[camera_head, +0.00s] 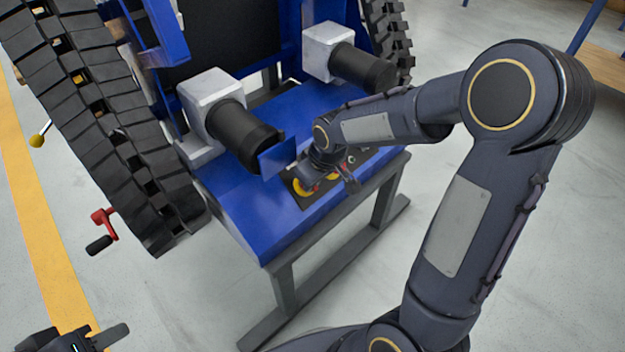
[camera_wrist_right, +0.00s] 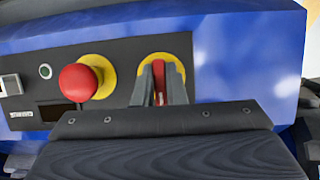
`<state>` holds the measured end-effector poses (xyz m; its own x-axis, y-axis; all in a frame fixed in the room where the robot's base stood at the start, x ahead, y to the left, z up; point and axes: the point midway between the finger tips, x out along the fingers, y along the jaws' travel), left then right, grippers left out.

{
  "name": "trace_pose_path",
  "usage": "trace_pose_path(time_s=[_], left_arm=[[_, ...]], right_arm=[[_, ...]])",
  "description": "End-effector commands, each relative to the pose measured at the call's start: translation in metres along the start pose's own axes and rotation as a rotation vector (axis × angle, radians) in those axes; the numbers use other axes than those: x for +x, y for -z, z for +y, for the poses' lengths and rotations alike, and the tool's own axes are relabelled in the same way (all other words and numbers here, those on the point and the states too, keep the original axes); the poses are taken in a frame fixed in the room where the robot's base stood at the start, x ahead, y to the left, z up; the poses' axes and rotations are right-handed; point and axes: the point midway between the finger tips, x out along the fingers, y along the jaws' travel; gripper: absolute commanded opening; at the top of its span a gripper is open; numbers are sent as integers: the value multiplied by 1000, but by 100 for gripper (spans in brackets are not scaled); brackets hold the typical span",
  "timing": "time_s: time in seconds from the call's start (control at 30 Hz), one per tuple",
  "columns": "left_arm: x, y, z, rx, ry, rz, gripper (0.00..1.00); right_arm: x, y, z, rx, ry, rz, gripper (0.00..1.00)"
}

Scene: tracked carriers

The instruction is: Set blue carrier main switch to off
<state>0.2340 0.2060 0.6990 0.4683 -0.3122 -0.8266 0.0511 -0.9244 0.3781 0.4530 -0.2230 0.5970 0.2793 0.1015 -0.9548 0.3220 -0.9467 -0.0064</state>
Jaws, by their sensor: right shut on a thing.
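The blue carrier (camera_head: 237,206) stands on a grey stand, with a black control panel on its deck. The main switch is a red handle (camera_wrist_right: 158,98) on a yellow disc (camera_wrist_right: 162,62) in the right wrist view. My right gripper (camera_wrist_right: 162,92) has its fingers on either side of the red handle and is shut on it. The handle looks upright in that view, but the fingers hide most of it. In the head view my right wrist and hand cover much of the panel. My left gripper (camera_head: 80,338) is at the bottom left edge, partly cut off, with its fingers apart and empty.
A red mushroom button (camera_wrist_right: 80,83) sits on a yellow disc left of the switch. A black track (camera_head: 110,120) and a red crank (camera_head: 103,218) are at the left. Two black cylinders with pale housings (camera_head: 212,98) stand above the deck. The floor in front is clear.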

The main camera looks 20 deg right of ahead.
Motion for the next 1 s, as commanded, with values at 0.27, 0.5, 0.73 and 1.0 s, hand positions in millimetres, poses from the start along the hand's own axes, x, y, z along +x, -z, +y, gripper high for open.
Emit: trace_pose_path(time_s=[0.27,0.5,0.73,1.0], left_arm=[[0,0,0,0,0,0,36],[0,0,0,0,0,0,36],[0,0,0,0,0,0,36],[-4,2,2,0,0,0,36]], right_arm=[[0,0,0,-11,-5,0,0],[0,0,0,-10,-4,0,17],[0,0,0,-9,-4,0,33],[-10,1,0,-9,-4,2,33]])
